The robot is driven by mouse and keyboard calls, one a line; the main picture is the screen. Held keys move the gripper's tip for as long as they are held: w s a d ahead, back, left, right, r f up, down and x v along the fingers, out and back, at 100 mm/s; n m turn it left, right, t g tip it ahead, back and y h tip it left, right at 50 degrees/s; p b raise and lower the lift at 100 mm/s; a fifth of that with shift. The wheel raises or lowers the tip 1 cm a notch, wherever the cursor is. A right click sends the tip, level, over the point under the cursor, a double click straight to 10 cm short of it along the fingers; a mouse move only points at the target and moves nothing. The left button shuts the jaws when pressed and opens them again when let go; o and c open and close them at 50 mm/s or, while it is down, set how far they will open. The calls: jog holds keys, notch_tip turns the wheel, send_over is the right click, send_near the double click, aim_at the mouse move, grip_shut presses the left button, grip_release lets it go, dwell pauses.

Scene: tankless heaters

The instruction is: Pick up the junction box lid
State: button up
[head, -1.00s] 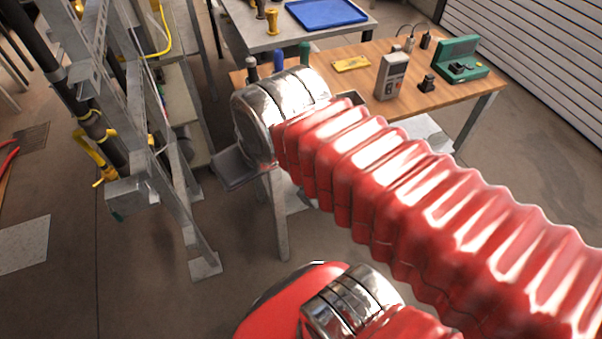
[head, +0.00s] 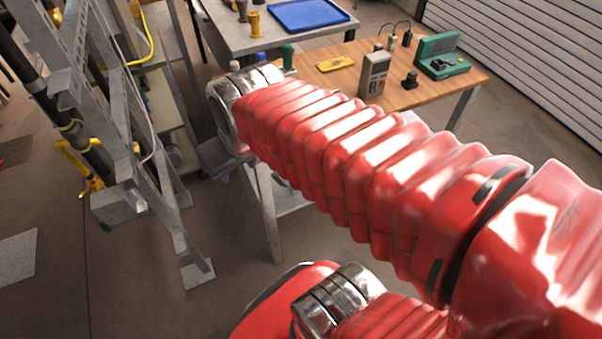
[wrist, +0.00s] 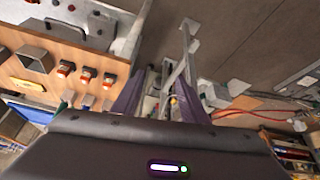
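I cannot make out the junction box lid for certain. In the wrist view, a flat grey plate with a dark handle (wrist: 72,34) lies on a wooden board at upper left, and may be it. An open grey square box (wrist: 34,59) sits on the same board below it. My gripper (wrist: 160,96) shows two purple fingers spread apart, with nothing held between them. The plate and box are to the left of the fingers, apart from them. In the head view my red arm hides most of the gripper.
A wooden table (head: 425,92) holds a grey meter (head: 374,75), a green case (head: 443,55) and a yellow item (head: 335,63). A metal frame with pipes (head: 150,170) stands at left, close to my arm's end. Red switches (wrist: 88,73) line the board in the wrist view.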

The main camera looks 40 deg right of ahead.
jog(key=w+d+f+m+t+h, duration=0.1)
jog(key=w+d+f+t+h, duration=0.1)
jog(key=d+f, duration=0.7)
jog(key=w+d+f+m+t+h, duration=0.2)
jog(key=d+f, duration=0.8)
jog(key=f, duration=1.1)
jog(key=w+d+f+m+t+h, duration=0.1)
jog(key=w+d+f+t, duration=0.3)
jog(key=d+f, duration=0.6)
notch_tip(320, 180, down, 6)
jog(key=shift+w+r+m+h, duration=0.2)
jog(key=shift+w+m+h, duration=0.1)
jog(key=shift+w+h, duration=0.15)
jog(key=x, duration=0.8)
jog(key=shift+w+d, duration=0.15)
jog(key=shift+w, duration=0.05)
